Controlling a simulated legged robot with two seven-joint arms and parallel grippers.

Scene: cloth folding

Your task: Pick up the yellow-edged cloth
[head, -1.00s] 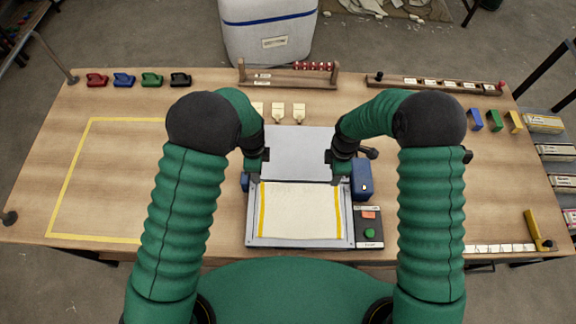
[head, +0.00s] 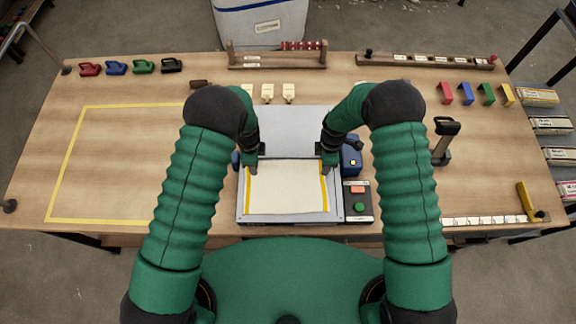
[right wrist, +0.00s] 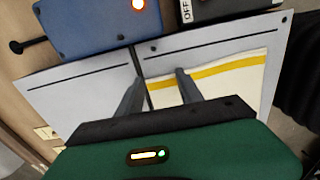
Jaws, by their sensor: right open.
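The cream cloth (head: 287,190) with yellow stripes along its left and right edges lies flat on a grey folding board (head: 288,218). My left gripper (head: 252,169) is at the cloth's far left corner; its fingers are too small to tell open from shut. My right gripper (head: 331,169) is at the far right corner. Contact with the cloth cannot be told.
A blue box (head: 351,160) and a control panel (head: 357,203) with a green button stand right of the board. The board's far panel (head: 288,125) lies beyond the cloth. A yellow-taped rectangle (head: 65,162) on the left of the table is empty.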

